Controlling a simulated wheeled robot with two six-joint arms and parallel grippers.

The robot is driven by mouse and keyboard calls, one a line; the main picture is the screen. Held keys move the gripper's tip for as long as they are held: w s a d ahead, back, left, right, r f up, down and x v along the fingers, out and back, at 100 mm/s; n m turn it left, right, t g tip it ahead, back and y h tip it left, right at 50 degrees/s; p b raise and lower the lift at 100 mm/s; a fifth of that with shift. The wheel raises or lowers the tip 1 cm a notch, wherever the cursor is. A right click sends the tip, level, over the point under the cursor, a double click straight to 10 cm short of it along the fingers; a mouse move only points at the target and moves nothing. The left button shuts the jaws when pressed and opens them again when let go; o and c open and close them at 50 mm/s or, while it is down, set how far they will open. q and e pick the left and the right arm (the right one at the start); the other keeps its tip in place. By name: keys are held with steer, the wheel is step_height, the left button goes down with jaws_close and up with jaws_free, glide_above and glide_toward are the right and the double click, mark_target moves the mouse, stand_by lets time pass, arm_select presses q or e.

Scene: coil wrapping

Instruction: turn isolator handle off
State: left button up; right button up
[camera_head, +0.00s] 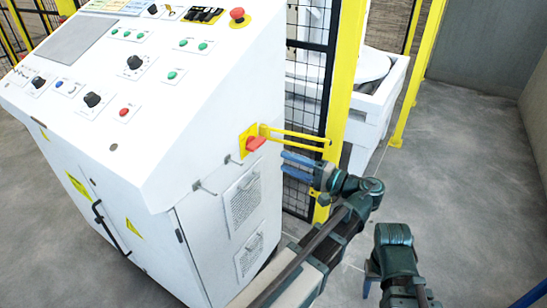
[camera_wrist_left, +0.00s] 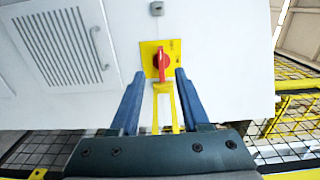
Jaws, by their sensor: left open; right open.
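The isolator handle (camera_head: 255,143) is a red rotary knob on a yellow plate (camera_head: 243,138) on the side of the white control cabinet (camera_head: 215,130). In the left wrist view the red handle (camera_wrist_left: 162,63) stands lengthwise in the picture, between and beyond my open fingertips. My left gripper (camera_head: 283,164) is open and empty, just right of and below the handle, apart from it; its blue fingers (camera_wrist_left: 154,80) show in the left wrist view. My right gripper (camera_head: 371,278) is low at the right, away from the cabinet, its fingers partly hidden by its wrist.
A yellow bracket (camera_head: 300,137) sticks out from beside the handle towards a yellow post (camera_head: 340,90). Black mesh fence (camera_head: 308,85) stands behind. The cabinet's top has buttons, knobs and a red emergency stop (camera_head: 237,14). The grey floor (camera_head: 460,170) at right is clear.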

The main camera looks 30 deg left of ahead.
arm_select(q)
steer(key=shift+s+d, duration=0.1)
steer(key=shift+d, duration=1.2)
steer(key=s+a+f+h, duration=0.1)
steer(key=s+f+h, duration=0.1)
steer(key=f+h, duration=0.45)
steer(key=s+a+f+h, duration=0.2)
steer(key=f+h, duration=0.1)
steer(key=f, duration=0.7)
steer(key=s+d+f+h, duration=0.3)
steer(key=d+f+h, duration=0.2)
steer(key=d+h, duration=0.3)
steer(key=s+d+r+m+p, duration=0.1)
steer(key=s+d+r+p, duration=0.1)
steer(key=d+r+p, duration=0.2)
steer(key=s+d+r+m+g+p, duration=0.1)
steer(key=d+r+p, duration=0.3)
steer(key=r+p, duration=0.6)
steer(key=s+d+r+m+p, duration=0.1)
steer(key=s+d+r+p, duration=0.1)
steer(key=r+p, duration=0.5)
steer(key=shift+s+d+r+y+p, duration=0.15)
steer(key=shift+s+d+y+p, duration=0.2)
steer(key=shift+d, duration=0.55)
